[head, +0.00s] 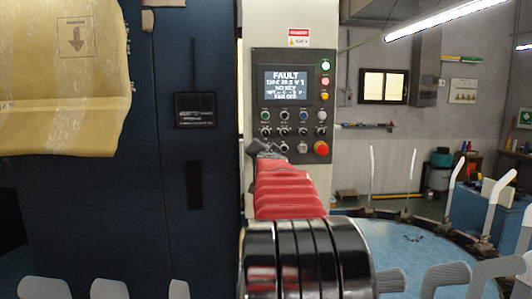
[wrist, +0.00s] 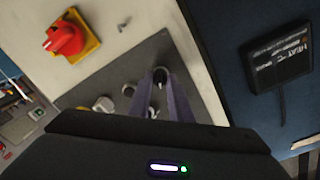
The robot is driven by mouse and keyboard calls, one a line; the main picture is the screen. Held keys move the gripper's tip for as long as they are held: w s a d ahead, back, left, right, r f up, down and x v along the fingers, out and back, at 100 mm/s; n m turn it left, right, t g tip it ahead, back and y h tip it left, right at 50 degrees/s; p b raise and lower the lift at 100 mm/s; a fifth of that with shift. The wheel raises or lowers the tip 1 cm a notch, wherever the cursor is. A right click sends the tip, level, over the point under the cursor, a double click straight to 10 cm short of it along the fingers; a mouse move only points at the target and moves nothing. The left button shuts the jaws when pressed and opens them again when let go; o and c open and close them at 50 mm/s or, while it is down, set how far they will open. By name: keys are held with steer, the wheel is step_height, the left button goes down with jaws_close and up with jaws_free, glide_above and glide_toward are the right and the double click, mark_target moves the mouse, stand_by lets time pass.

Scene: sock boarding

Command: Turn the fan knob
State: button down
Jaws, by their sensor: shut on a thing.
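The control panel (head: 257,82) is on a pale cabinet. Its lit screen (head: 286,85) reads FAULT, with smaller lines that seem to include NO KEY and FAN OFF. Small dark knobs and switches, such as one switch (head: 284,131), sit in rows below; their labels are too small to read. My gripper (head: 259,149) is at the panel's lower left and hides what is there. In the wrist view my gripper (wrist: 160,95) is shut on a small dark knob (wrist: 160,76) on the grey plate. I cannot read whether it is marked as the fan knob.
A red emergency button (head: 321,148) sits right of my gripper. A red rotary switch (wrist: 67,38) on a yellow plate shows in the wrist view. A dark label box (head: 195,110) is on the blue wall. A round rack with pale upright forms (head: 412,172) stands at the right.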

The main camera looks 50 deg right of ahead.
steer(key=shift+m, duration=0.5)
steer(key=c, duration=1.6)
jaws_free()
steer(key=shift+v, duration=6.9)
